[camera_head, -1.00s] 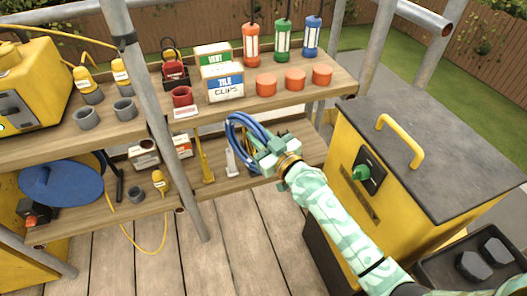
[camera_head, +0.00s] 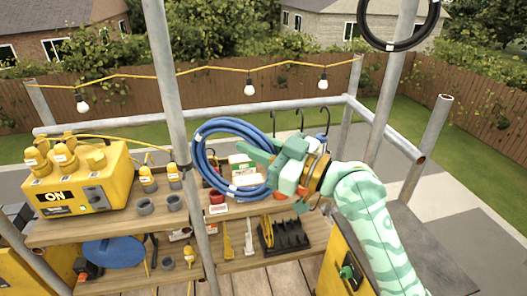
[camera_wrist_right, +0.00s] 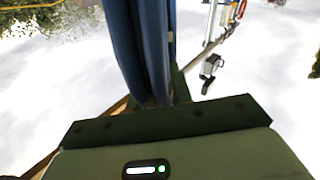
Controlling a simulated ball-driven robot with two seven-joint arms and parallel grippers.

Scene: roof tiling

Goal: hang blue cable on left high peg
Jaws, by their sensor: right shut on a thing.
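The blue cable (camera_head: 198,160) is a round coil with white bands. My right gripper (camera_head: 264,163) is shut on the right side of this coil and holds it upright in the air, in front of the shelves in the head view. The cable (camera_wrist_right: 140,45) also runs up from the jaws in the right wrist view. The coil's left edge overlaps a grey scaffold pole (camera_head: 170,75) in the picture; I cannot tell whether they touch. I cannot make out a left high peg. My left gripper is not in view.
A black cable coil (camera_head: 367,38) hangs at the top right. Small dark hooks (camera_head: 301,112) hang under the grey rail (camera_head: 250,107) behind my gripper. The upper shelf (camera_head: 110,222) carries a yellow power box (camera_head: 75,190) and grey cups. A black rack (camera_head: 285,236) sits on the lower shelf.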

